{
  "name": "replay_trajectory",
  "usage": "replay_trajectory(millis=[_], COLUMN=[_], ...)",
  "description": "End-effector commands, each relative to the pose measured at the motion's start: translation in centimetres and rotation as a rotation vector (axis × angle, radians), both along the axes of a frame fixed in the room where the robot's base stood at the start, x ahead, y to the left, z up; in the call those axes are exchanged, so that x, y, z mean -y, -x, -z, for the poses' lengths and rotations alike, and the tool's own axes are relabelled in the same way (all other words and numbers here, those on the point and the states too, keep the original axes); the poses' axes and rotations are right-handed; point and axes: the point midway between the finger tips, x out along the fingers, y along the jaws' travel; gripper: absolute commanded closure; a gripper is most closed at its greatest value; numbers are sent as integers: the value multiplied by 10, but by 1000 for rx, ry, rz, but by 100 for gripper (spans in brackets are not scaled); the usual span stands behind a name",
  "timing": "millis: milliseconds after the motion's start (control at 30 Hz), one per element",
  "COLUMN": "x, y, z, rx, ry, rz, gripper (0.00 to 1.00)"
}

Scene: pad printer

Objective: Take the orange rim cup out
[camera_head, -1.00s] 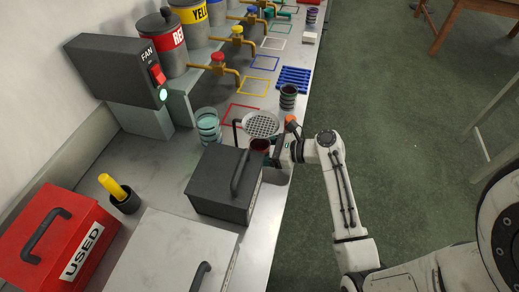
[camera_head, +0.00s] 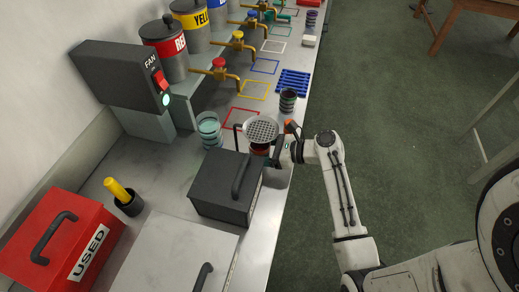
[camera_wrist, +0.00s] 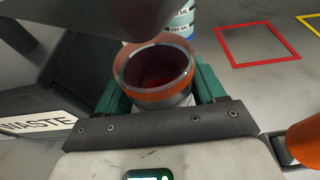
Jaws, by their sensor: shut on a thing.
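The orange rim cup (camera_wrist: 156,72) sits upright between the teal fingers of my gripper (camera_wrist: 160,92) in the wrist view. It has a clear rim, an orange band and a dark red inside. My gripper is shut on it. In the head view the cup (camera_head: 260,150) shows as a small orange-brown patch below a round perforated plate (camera_head: 261,129), which hides part of it. There my gripper (camera_head: 270,152) reaches in from the right, with its fingers mostly hidden. I cannot tell whether the cup touches anything underneath.
A dark box (camera_head: 221,190) marked WASTE in the wrist view stands close by on the near side. A clear measuring beaker (camera_head: 209,130) and a dark striped cup (camera_head: 288,100) stand beyond. The red square outline (camera_head: 241,120) is empty. Open floor lies to the right.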

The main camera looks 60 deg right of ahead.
Motion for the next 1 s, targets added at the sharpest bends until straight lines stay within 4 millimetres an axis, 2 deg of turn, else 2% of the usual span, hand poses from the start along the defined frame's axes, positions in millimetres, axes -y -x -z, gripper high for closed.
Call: replay_trajectory(millis=[167,1000], x=[-1,-21], y=[5,65], z=[-2,0], rx=[0,-5], ry=[0,-5], rz=[0,-5], gripper=[64,65])
